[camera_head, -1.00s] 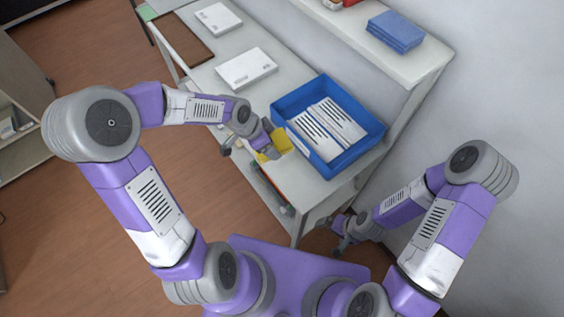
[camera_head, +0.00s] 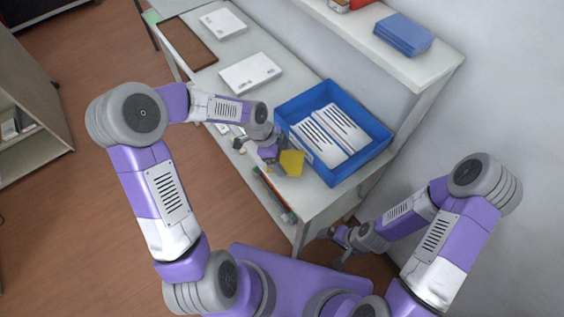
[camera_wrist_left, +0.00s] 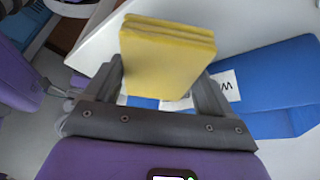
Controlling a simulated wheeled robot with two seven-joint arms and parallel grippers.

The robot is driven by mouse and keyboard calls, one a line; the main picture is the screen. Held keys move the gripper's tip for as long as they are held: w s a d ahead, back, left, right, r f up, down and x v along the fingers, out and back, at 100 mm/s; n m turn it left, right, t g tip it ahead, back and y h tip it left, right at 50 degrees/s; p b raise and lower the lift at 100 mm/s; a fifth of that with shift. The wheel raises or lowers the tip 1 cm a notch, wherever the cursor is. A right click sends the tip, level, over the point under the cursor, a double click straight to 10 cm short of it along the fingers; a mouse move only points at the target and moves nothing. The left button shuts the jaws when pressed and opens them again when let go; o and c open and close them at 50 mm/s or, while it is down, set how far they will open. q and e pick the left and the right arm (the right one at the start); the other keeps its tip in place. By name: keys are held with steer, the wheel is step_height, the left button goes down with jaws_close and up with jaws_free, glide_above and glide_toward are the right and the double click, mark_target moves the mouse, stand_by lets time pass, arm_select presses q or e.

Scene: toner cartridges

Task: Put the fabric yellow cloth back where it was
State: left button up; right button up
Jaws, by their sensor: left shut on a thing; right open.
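The folded yellow cloth (camera_head: 291,163) is held at the tips of my left gripper (camera_head: 275,158), just left of the blue tray on the white table. In the left wrist view the yellow cloth (camera_wrist_left: 167,57) sits between the two fingers of my left gripper (camera_wrist_left: 165,85), and its layered edge shows. I cannot tell how far it is above the table. My right gripper (camera_head: 343,240) is open and empty, low beside the table's front right corner.
The blue tray (camera_head: 345,176) holds white toner packages. White boxes (camera_head: 250,73) and a brown board (camera_head: 187,41) lie farther back on the table (camera_head: 325,199). A raised shelf with blue folders (camera_head: 403,34) runs along the right. An orange-and-green item (camera_head: 272,192) is at the table's front edge.

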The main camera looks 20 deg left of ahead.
mark_target(282, 163)
arm_select(q)
steer(key=shift+f, duration=1.4)
steer(key=shift+f+b, duration=0.15)
steer(key=shift+b, duration=0.2)
steer(key=o, duration=0.8)
steer(key=shift+c, duration=0.2)
steer(key=shift+a+r, duration=0.1)
steer(key=shift+r, duration=0.35)
steer(key=p+v, duration=0.3)
steer(key=v, duration=0.8)
steer(key=shift+r, duration=0.2)
